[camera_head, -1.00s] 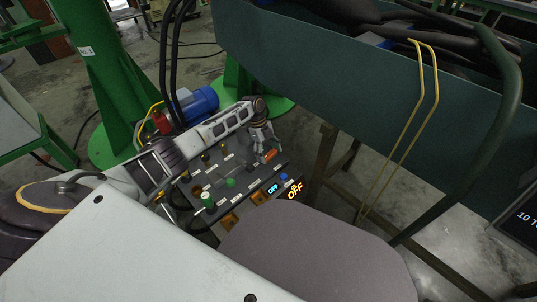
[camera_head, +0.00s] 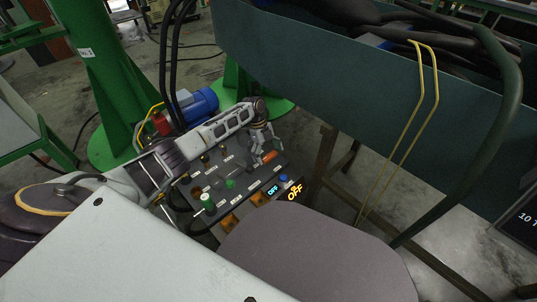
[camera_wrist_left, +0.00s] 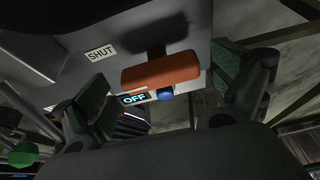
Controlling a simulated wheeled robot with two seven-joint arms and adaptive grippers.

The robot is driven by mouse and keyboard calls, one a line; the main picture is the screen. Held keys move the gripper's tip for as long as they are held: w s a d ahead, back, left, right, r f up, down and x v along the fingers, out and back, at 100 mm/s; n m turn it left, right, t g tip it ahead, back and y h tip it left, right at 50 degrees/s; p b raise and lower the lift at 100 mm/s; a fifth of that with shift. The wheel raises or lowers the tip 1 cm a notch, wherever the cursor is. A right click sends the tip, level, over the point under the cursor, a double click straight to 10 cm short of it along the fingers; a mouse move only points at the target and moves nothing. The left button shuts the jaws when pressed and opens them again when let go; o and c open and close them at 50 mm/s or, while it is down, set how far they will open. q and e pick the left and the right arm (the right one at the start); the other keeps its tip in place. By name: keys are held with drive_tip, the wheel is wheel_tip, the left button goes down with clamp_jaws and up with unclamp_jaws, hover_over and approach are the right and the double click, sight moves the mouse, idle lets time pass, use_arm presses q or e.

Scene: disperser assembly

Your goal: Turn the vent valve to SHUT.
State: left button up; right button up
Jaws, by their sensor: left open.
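The vent valve's orange handle (camera_head: 270,156) is at the right back of the dark control panel (camera_head: 217,208). In the left wrist view the orange handle (camera_wrist_left: 160,70) lies level across the picture, with a SHUT label (camera_wrist_left: 100,52) on the panel to its upper left. My left gripper (camera_head: 263,155) is open over the handle. In the left wrist view its two fingers (camera_wrist_left: 165,88) stand apart, one on each side of the handle. I see no clear contact. My right gripper is not in view.
A blue motor (camera_head: 200,102) is behind my left arm. A dark green trough (camera_head: 330,75) with a yellow wire loop is close on the right.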

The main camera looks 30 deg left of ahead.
use_arm(q)
drive_tip(key=v, duration=1.2)
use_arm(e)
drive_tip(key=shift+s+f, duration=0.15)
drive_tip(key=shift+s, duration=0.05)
use_arm(q)
drive_tip(key=shift+d, duration=0.1)
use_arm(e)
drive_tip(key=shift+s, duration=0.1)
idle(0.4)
